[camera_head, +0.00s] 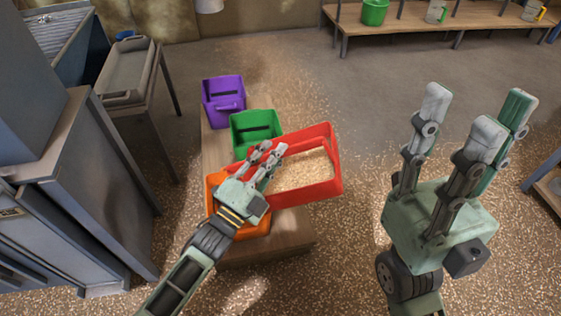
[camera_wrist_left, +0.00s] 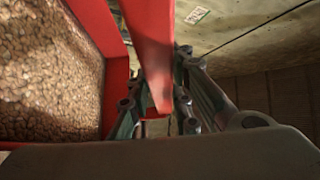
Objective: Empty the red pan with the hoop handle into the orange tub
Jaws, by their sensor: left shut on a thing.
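The red pan (camera_head: 325,188) is held over the front of the low bench, full of tan grain-like pieces. Its red wall (camera_wrist_left: 117,85) and contents also show in the left wrist view. My left gripper (camera_head: 268,153) is shut on a red bar of the pan, which looks like the hoop handle (camera_wrist_left: 150,45). The pan looks roughly level, with its contents inside. The orange tub (camera_head: 212,189) sits on the bench below and left of the pan, largely hidden by my left gripper and the pan. My right gripper (camera_head: 478,118) is open and empty, off to the right.
A green tub (camera_head: 256,122) and a purple tub (camera_head: 222,90) stand behind on the wooden bench (camera_head: 270,250). Grey metal cabinets (camera_head: 100,190) are close on the left. A shelf bench (camera_head: 400,24) with containers stands at the back. Floor between is clear.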

